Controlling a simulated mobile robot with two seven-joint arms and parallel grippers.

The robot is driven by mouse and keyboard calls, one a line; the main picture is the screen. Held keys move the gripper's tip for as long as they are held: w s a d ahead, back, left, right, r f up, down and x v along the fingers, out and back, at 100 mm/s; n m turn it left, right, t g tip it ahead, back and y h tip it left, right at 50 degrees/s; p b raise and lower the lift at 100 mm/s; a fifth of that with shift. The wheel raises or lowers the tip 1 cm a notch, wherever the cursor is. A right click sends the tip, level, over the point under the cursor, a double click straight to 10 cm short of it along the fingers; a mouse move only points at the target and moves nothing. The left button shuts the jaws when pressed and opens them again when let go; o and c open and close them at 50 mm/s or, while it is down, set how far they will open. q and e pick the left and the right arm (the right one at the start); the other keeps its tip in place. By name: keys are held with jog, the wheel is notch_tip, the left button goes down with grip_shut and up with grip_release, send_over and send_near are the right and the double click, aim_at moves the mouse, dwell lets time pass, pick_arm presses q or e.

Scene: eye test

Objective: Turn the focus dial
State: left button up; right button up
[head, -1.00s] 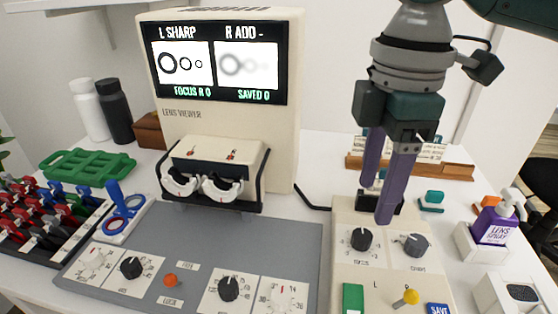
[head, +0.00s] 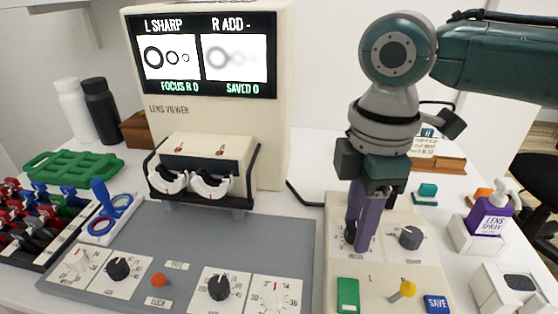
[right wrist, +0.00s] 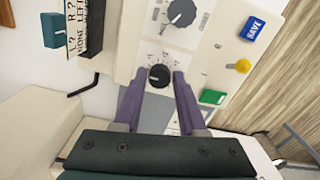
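The focus dial (head: 349,236) is a black knob on a white plate on the cream control box (head: 386,262). In the head view my right gripper's fingers partly hide it. My right gripper (head: 358,242) points down over it, with purple fingers. In the right wrist view the dial (right wrist: 159,76) lies between the two fingertips (right wrist: 160,74), with a narrow gap seeming to show on each side. The lens viewer's screen (head: 203,54) reads L SHARP, R ADD -, FOCUS R 0, SAVED 0. The right picture is blurred. My left gripper is not in view.
A second black dial (head: 410,237) sits right of the focus dial. A green block (head: 348,294), yellow-knobbed lever (head: 404,290) and blue SAVE button (head: 437,304) are in front. A grey panel with knobs (head: 190,245) lies left.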

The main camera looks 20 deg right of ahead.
grip_shut()
jog(key=shift+r, duration=0.1)
jog(key=shift+r+n+p, duration=0.1)
jog(key=shift+n+p, duration=0.6)
jog(key=shift+p, duration=0.2)
jog(key=shift+n+p, duration=0.85)
jog(key=shift+n, duration=0.35)
jog(key=shift+n+p, duration=0.55)
jog(key=shift+n, duration=0.55)
jog(key=shift+n+p, duration=0.3)
jog(key=shift+n, duration=0.9)
